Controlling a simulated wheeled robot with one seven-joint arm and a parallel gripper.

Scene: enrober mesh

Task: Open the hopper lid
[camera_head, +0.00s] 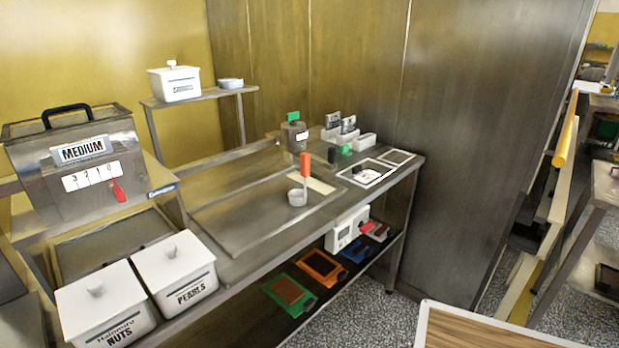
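The hopper (86,182) is a steel box at the left, with a white "MEDIUM" sign and a numbered scale with a red lever (118,190) on its front. Its lid (100,117) lies flat across the top and looks shut. A black arched handle (66,110) stands on the lid. My gripper is not in view, so its distance from the handle and its state do not show.
White lidded boxes marked NUTS (103,303) and PEARLS (176,273) stand in front of the hopper. A raised shelf (205,97) holds another white box (175,82). A wood-topped surface (480,332) is at the bottom right.

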